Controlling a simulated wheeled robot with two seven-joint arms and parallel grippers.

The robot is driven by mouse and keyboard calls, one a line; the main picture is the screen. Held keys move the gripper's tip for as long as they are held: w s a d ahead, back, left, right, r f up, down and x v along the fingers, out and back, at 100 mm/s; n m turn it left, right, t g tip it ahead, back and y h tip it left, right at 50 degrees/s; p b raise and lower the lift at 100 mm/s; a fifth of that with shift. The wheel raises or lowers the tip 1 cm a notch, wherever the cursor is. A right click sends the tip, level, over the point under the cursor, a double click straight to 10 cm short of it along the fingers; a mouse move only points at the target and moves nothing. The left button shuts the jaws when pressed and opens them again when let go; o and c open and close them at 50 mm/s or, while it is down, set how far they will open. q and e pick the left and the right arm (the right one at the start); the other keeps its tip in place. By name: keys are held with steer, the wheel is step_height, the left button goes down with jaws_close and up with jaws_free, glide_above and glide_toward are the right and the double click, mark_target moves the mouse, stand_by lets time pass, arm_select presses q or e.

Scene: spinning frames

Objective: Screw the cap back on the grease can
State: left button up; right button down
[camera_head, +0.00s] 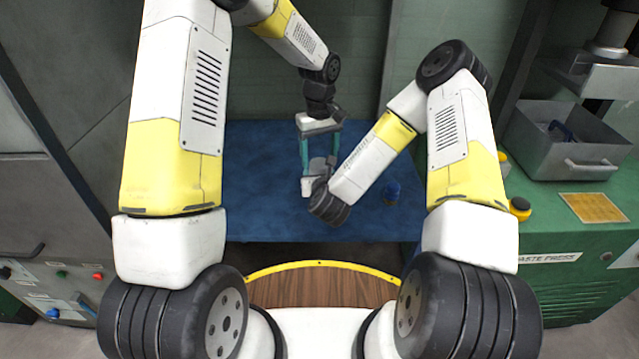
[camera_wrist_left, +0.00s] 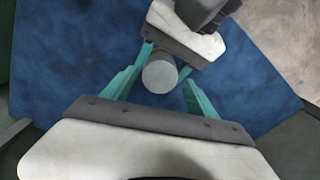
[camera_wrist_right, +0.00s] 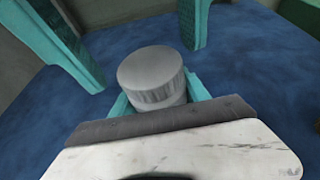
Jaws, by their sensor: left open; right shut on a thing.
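A grey round cap with a ribbed side (camera_wrist_right: 151,78) sits on top of a grey can, whose body is mostly hidden; how tightly it sits, I cannot tell. The round top also shows in the left wrist view (camera_wrist_left: 159,76). My right gripper (camera_wrist_right: 160,98) is shut on the can from the side, with one teal finger on either side below the cap. My left gripper (camera_head: 319,160) points down from above, open, its teal fingers apart on either side of the cap. In the left wrist view, clear gaps show between the left fingers and the cap.
A blue work surface (camera_head: 265,200) lies under both grippers and is mostly bare. A green bench (camera_head: 570,235) with a grey bin (camera_head: 565,150) and a yellow panel (camera_head: 593,208) is at the right.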

arm_select(q)
steer(key=shift+f, duration=0.75)
jaws_close()
steer(key=m, duration=0.7)
steer(key=shift+m, duration=0.4)
steer(key=m, duration=0.5)
steer(key=shift+o, duration=0.3)
jaws_free()
